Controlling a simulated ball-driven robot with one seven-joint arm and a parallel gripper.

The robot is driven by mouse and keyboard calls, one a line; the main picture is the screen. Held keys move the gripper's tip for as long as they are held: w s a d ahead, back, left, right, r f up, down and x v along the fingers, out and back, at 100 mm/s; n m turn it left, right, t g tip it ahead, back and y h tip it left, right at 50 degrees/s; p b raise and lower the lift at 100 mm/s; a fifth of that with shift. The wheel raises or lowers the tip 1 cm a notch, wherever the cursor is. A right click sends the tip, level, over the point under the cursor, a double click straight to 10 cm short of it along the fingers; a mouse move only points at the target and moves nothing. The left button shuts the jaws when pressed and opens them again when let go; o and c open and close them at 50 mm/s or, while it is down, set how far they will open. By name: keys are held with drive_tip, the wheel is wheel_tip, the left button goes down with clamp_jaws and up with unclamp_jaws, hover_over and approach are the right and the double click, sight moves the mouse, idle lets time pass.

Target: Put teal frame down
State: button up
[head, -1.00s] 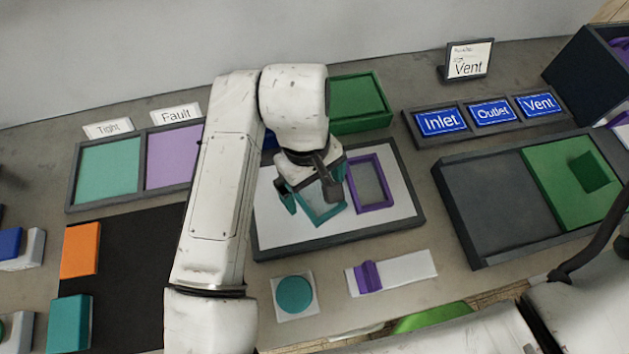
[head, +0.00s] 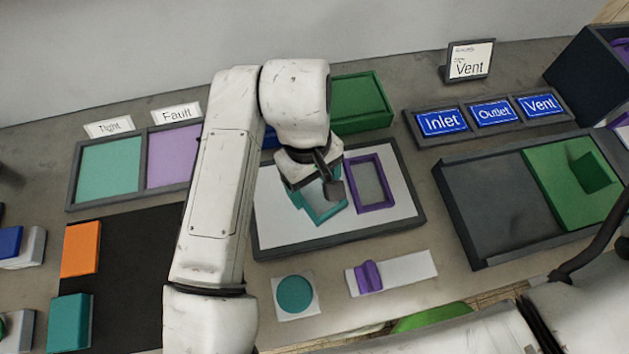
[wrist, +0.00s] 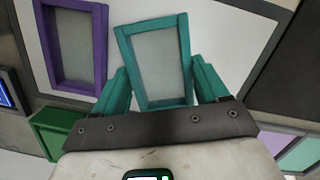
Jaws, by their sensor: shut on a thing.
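The teal frame (wrist: 187,60) is a hollow rectangle. In the wrist view it lies between the fingers of my gripper (wrist: 161,88), which is shut on its near end. In the head view my gripper (head: 316,192) holds the teal frame (head: 328,217) over the left part of a white board with a dark rim (head: 262,243). The arm's end hides part of the frame. I cannot tell whether the frame touches the board. A purple frame (head: 388,182) lies on the board just to the right, apart from it; it also shows in the wrist view (wrist: 100,45).
A green box (head: 358,105) stands behind the board. A teal disc (head: 295,294) and a purple piece (head: 369,276) on white cards lie in front. A grey and green tray (head: 490,215) is at the right. Bare white board shows around both frames.

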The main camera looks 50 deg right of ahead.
drive_tip(key=shift+r, duration=0.4)
drive_tip(key=s+r, duration=0.1)
drive_tip(key=r, duration=0.1)
drive_tip(key=s+r, duration=0.3)
drive_tip(key=r, duration=0.2)
drive_tip(key=shift+s+d+r, duration=0.1)
drive_tip(key=shift+s+d, duration=0.1)
drive_tip(key=shift+d, duration=0.1)
drive_tip(key=s+d+r+p, duration=0.1)
drive_tip(key=s+r+p, duration=0.3)
drive_tip(key=s+p, duration=0.3)
drive_tip(key=shift+s+d+r, duration=0.25)
drive_tip(key=shift+s+r, duration=0.1)
drive_tip(key=shift+s, duration=0.7)
drive_tip(key=shift+s+f+p, duration=0.1)
drive_tip(key=shift+s+p, duration=0.05)
drive_tip(key=shift+p, duration=0.25)
drive_tip(key=shift+s, duration=0.1)
